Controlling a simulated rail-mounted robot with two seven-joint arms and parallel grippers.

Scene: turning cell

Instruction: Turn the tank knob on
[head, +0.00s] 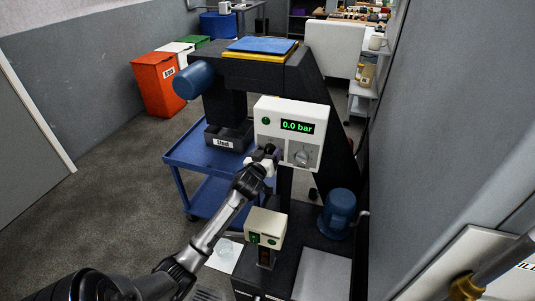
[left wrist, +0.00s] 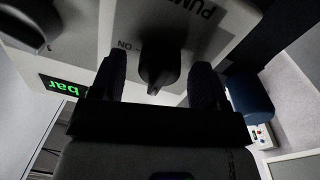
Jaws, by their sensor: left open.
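A white control panel (head: 291,113) on the dark machine shows a green reading of 0.0 bar and has knobs along its lower part. My left gripper (head: 268,155) is open at the lower left of the panel and covers the knob there. In the left wrist view its fingers (left wrist: 156,82) stand on either side of a dark knob (left wrist: 160,65); contact cannot be told. Upside-down lettering beside this knob reads "PUM", cut off, and "ON". A second knob (head: 303,157) is at the panel's right, also in the left wrist view (left wrist: 25,25); its label is not legible. No readable "tank" label shows.
A small box with green buttons (head: 266,226) stands below the panel. A blue motor (head: 339,213) is to its right, and a blue cart (head: 190,150) to the left. A grey wall (head: 445,120) closes off the right side.

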